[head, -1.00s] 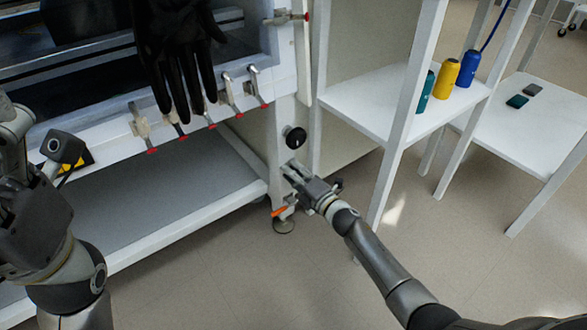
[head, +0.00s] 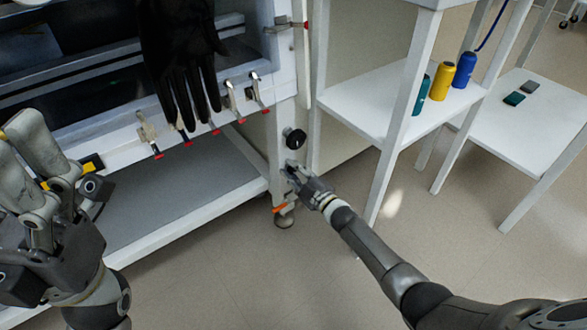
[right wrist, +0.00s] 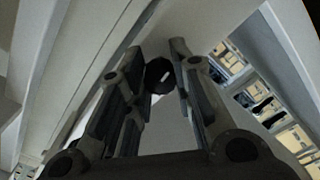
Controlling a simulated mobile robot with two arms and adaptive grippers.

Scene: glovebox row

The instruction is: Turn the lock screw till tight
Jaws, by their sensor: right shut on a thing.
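My right gripper (head: 291,169) is at the white corner post of the glovebox stand. In the right wrist view its two fingers (right wrist: 155,62) stand on either side of a dark round knob (right wrist: 160,75) with a pale mark, which looks like the lock screw. The gripper is shut on it; in the head view the fingers hide the grip. A black round knob (head: 295,138) also shows on the post just above the gripper in the head view. My left gripper (head: 22,150) is at the left edge, its two fingers apart, with nothing seen between them.
An orange-red lever (head: 280,208) is low on the post, below the right gripper. Several red-tipped clamps line the glovebox's lower edge, and a black glove (head: 185,70) hangs there. A white shelf (head: 350,105) with bottles stands to the right. Floor in front is clear.

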